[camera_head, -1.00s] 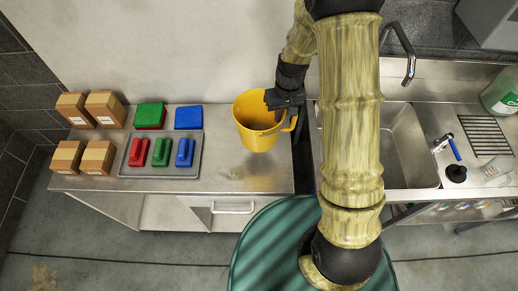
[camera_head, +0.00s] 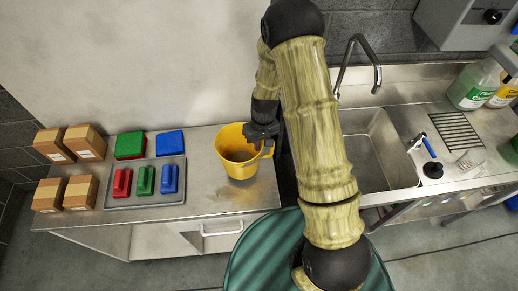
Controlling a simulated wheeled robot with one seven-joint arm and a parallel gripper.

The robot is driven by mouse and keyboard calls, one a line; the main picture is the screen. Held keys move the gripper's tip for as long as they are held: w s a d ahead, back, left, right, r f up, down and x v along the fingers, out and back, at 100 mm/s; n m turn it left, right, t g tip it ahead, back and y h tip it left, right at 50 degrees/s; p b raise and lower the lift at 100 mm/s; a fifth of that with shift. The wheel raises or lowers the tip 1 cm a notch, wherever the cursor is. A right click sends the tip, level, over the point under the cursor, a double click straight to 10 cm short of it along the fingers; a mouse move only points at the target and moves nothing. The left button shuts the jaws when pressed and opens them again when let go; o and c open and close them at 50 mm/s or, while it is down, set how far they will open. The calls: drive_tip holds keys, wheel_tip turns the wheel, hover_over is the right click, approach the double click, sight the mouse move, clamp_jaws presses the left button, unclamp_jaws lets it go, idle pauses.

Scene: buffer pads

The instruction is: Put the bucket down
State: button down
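The yellow bucket (camera_head: 236,158) is upright at the right end of the steel counter (camera_head: 215,203), left of the sink. Its handle is on its right side. My gripper (camera_head: 262,137) is at the bucket's right rim, beside the handle, and overlaps it in the view. The fingertips are small and partly hidden, so I cannot tell whether they grip the rim or handle. The bucket's base looks on or very close to the counter top.
A grey tray (camera_head: 112,201) with red, green and blue brushes lies left of the bucket. Green (camera_head: 130,144) and blue (camera_head: 170,142) pads and several cardboard boxes (camera_head: 84,142) stand around it. The sink (camera_head: 372,150) is at the right, with a tap (camera_head: 358,65) behind.

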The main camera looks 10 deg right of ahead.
drive_tip(key=shift+f+p, duration=0.55)
drive_tip(key=shift+f, duration=1.4)
drive_tip(key=c, duration=1.6)
unclamp_jaws()
drive_tip(key=shift+c, duration=0.2)
wheel_tip(320, 180, up, 12)
drive_tip(key=d+b, duration=0.1)
drive_tip(key=b, duration=0.3)
drive_tip(key=shift+w, duration=0.25)
drive_tip(key=shift+d, duration=0.1)
